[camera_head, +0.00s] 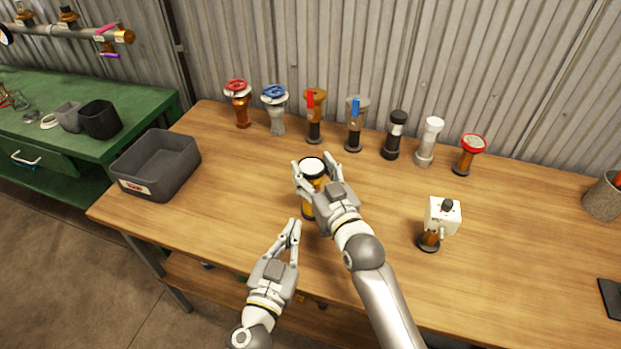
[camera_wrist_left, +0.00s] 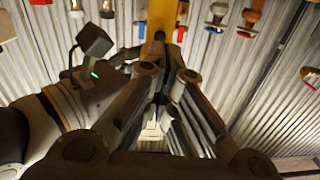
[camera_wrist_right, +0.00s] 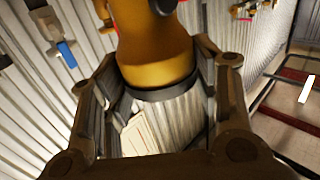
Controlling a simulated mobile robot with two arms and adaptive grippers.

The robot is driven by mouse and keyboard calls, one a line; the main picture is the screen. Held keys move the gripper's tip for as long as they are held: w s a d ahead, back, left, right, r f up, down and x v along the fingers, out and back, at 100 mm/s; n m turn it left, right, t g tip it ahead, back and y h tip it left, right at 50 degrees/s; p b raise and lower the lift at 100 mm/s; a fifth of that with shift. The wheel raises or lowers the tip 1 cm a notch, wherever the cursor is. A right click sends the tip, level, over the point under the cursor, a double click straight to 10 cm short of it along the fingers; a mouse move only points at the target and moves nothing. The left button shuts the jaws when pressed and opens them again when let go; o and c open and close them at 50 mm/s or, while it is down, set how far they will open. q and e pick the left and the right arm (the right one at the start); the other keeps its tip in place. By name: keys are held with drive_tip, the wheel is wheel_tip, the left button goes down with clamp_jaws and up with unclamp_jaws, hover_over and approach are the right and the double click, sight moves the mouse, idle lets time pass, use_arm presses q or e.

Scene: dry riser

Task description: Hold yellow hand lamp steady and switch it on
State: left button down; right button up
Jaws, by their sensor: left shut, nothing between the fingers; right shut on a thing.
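The right wrist view shows the lamp's yellow body (camera_wrist_right: 155,55) and dark collar between the fingers. My left gripper (camera_head: 293,224) is shut and empty, close to the lamp on its lower left. In the left wrist view the lamp (camera_wrist_left: 152,80) is ahead of the closed fingertips.
A row of valves and fittings, including a red-wheeled one (camera_head: 237,100) and a blue-wheeled one (camera_head: 275,103), stands along the bench's back. A grey bin (camera_head: 158,165) is at the left. A white-headed device (camera_head: 441,216) stands at right. The bench (camera_head: 225,190) is clear left of the lamp.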

use_arm(q)
drive_tip(key=shift+n, duration=0.6)
drive_tip(key=shift+x, duration=2.85)
drive_tip(key=shift+w, duration=0.15)
drive_tip(key=shift+x, duration=1.35)
drive_tip(key=shift+w, duration=0.1)
drive_tip(key=v, duration=0.6)
